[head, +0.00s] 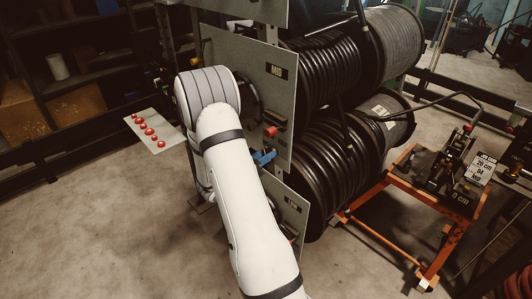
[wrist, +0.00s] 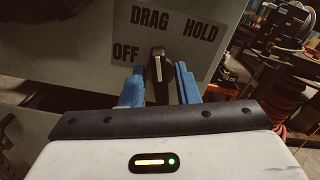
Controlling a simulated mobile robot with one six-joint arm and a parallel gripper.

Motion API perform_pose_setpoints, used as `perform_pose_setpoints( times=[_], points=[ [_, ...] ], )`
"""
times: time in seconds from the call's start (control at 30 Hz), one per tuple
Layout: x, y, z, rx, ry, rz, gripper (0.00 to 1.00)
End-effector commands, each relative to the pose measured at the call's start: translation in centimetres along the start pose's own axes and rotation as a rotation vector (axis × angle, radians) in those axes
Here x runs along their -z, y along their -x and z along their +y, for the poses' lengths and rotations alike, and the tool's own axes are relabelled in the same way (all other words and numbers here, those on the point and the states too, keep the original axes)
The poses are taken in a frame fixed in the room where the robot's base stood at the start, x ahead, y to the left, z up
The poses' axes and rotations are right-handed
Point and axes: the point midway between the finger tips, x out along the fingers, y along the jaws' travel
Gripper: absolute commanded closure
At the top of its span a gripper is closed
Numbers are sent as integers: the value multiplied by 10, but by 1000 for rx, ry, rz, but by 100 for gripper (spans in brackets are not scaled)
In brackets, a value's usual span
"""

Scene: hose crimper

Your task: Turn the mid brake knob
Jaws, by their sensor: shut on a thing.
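The mid brake knob (wrist: 158,69) is a dark knob with a pale pointer line, on a grey panel with a label plate (wrist: 207,52) reading OFF, DRAG and HOLD. Its pointer points about straight up, towards DRAG. My gripper (wrist: 160,86) has blue fingers, one on each side of the knob, and is shut on it. In the head view, the blue fingers of my gripper (head: 263,157) show at the lower part of the panel marked MID (head: 277,88); the knob itself cannot be made out there.
A red part (head: 271,131) sits on the MID panel just above my gripper. Black hose reels (head: 325,165) stand to the right. A plate with several red buttons (head: 157,137) is at left. An orange cart (head: 415,190) stands at right. The floor at left is clear.

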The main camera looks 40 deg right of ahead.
Motion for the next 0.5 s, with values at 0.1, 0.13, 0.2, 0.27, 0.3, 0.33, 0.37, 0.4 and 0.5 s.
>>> perform_pose_setpoints(
  times=[0.1,0.13,0.2,0.27,0.3,0.33,0.37,0.4,0.5],
  points=[
    [-2,1,1,-4,73,0,94],
    [-2,1,1,-4,90,0,94],
    [-1,1,1,-4,123,0,94],
    [-1,1,2,-4,147,0,94],
    [-1,1,2,-4,161,0,94],
    [0,1,2,-4,169,0,94],
    [0,1,2,-4,178,0,94],
    [0,1,2,-4,187,-1,94],
    [0,1,2,-5,202,-1,94]
  ],
)
